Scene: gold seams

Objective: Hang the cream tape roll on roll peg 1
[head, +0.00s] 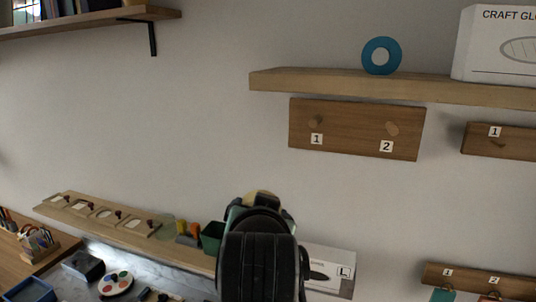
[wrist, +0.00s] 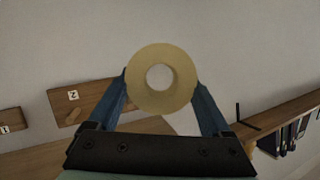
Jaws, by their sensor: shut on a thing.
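The cream tape roll (wrist: 135,88) is a pale ring held upright between my gripper's blue fingers (wrist: 161,88) in the wrist view, its open hole facing the camera. In the head view my gripper (head: 260,200) is mostly hidden behind my own wrist, and only the roll's top edge (head: 262,193) shows. Roll peg 1 (head: 316,121) sticks out of a wooden board (head: 350,130) under the shelf, above and right of my gripper, and is empty. Peg 2 (head: 391,129) beside it is empty too. In the wrist view the board (wrist: 95,102) shows at left; peg 1 is hidden there.
Another peg board (head: 515,140) is at right. Below, a ledge (head: 90,209) holds small items and a green bin (head: 212,237). The wall between is clear.

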